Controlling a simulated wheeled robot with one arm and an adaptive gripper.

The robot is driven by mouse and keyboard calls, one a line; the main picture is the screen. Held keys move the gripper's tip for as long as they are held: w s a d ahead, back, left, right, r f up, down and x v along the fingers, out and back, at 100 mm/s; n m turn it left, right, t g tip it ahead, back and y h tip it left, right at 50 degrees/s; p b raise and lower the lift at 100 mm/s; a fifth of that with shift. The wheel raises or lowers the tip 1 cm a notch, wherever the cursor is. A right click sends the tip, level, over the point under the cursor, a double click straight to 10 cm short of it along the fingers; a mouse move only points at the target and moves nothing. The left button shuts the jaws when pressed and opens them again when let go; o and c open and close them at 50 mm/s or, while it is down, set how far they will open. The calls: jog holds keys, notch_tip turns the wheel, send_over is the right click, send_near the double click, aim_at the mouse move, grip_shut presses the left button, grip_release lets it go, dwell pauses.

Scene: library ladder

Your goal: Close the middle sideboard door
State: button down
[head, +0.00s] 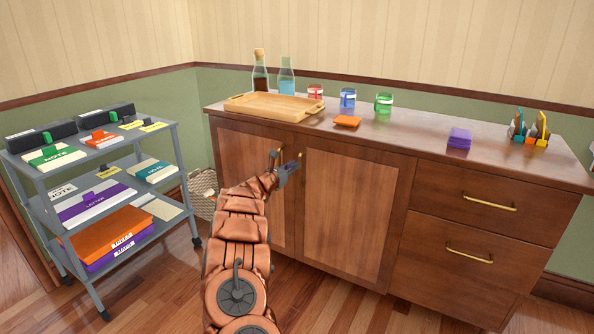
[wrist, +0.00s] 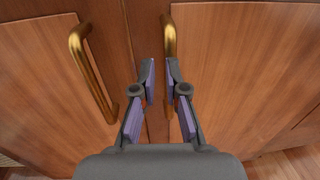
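The wooden sideboard (head: 418,200) has two panelled doors on its left part and drawers on its right. The middle door (head: 345,212) is beside the drawers and fills the right side of the wrist view (wrist: 245,75). It looks nearly flush; I cannot tell whether it is slightly ajar. Its brass handle (wrist: 168,38) is partly hidden behind my right finger. The left door (head: 240,160) has its own brass handle (wrist: 92,75). My gripper (wrist: 160,68) is in front of the seam between the doors, with a narrow empty gap between its fingertips. Contact with the handle is unclear.
A tray (head: 273,107), bottles, jars and an orange stack (head: 347,121) stand on the sideboard top. Two drawers with brass handles (head: 489,204) are on the right. A grey cart (head: 97,185) and a basket (head: 203,190) stand left. Floor in front is clear.

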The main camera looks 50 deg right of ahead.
jog(key=shift+s+d+r, duration=0.45)
jog(key=shift+d+r, duration=0.05)
jog(key=shift+r, duration=0.1)
jog(key=shift+f, duration=0.1)
jog(key=w+a+f+b, duration=0.1)
jog(key=w+a+b, duration=0.1)
jog(key=a, duration=1.3)
jog(key=shift+b, duration=0.65)
jog(key=shift+w, duration=0.1)
